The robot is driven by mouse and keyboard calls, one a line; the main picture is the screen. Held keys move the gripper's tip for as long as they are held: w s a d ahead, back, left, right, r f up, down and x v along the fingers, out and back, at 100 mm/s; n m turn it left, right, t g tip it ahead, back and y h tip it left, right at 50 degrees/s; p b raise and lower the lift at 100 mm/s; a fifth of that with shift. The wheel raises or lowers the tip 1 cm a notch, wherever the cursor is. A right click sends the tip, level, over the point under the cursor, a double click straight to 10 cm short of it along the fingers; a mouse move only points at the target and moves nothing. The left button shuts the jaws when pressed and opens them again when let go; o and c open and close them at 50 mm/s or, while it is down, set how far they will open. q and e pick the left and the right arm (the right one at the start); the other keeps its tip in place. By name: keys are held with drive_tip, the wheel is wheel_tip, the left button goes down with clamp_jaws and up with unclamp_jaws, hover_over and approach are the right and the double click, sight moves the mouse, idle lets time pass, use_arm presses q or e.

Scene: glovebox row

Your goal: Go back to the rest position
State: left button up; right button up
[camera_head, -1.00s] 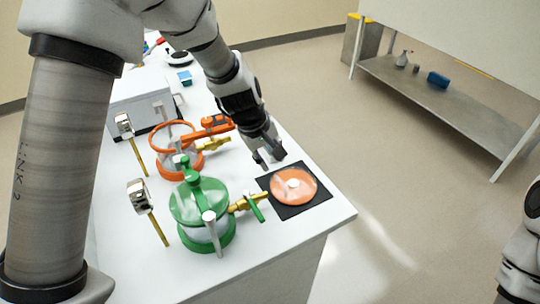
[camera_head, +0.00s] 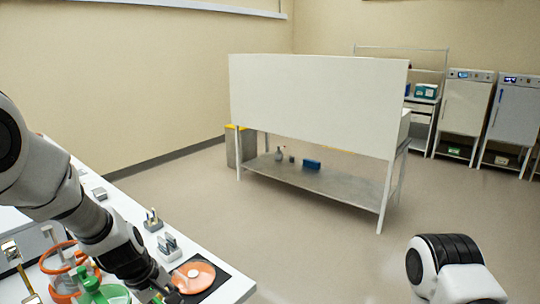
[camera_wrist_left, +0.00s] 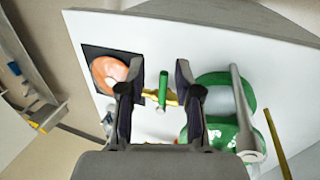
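My left gripper (camera_wrist_left: 158,65) is open in the left wrist view, its two dark fingers well apart with nothing gripped. A green valve handle (camera_wrist_left: 163,90) on a brass fitting shows between the fingers; I cannot tell how far below it is. The green-lidded vessel (camera_wrist_left: 208,128) stands to the right there. In the head view the left gripper (camera_head: 172,291) is at the bottom edge beside an orange disc (camera_head: 193,278), and partly cut off. My right arm shows at the lower right, but its gripper is out of frame.
The disc lies on a black mat (camera_head: 221,270) near the white table's corner. A white panelled stand (camera_head: 318,105) with a low shelf is beyond. Floor between is clear.

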use_arm(q)
drive_tip(key=s+f+g, duration=0.2)
drive_tip(key=s+f, duration=0.1)
drive_tip(key=f, duration=0.7)
drive_tip(key=s+a+f+m+y+b, duration=0.1)
drive_tip(key=s+f+m, duration=0.4)
drive_tip(key=s+f, duration=0.4)
drive_tip(key=s+a+f+m+y+b, duration=0.1)
drive_tip(key=s+a+f+m, duration=0.1)
drive_tip(key=s+f+m, duration=0.3)
drive_tip(key=s+f, duration=0.4)
drive_tip(key=s, duration=0.6)
drive_tip(key=shift+s+g, duration=0.15)
drive_tip(key=shift+g, duration=0.15)
use_arm(e)
drive_tip(key=shift+w+a+f, duration=0.1)
drive_tip(key=shift+w+f, duration=0.15)
drive_tip(key=shift+f, duration=0.4)
drive_tip(key=shift+w+a+f, duration=0.1)
drive_tip(key=shift+w+f, duration=0.15)
drive_tip(key=shift+f, duration=0.35)
use_arm(q)
drive_tip(key=shift+a+f, duration=0.1)
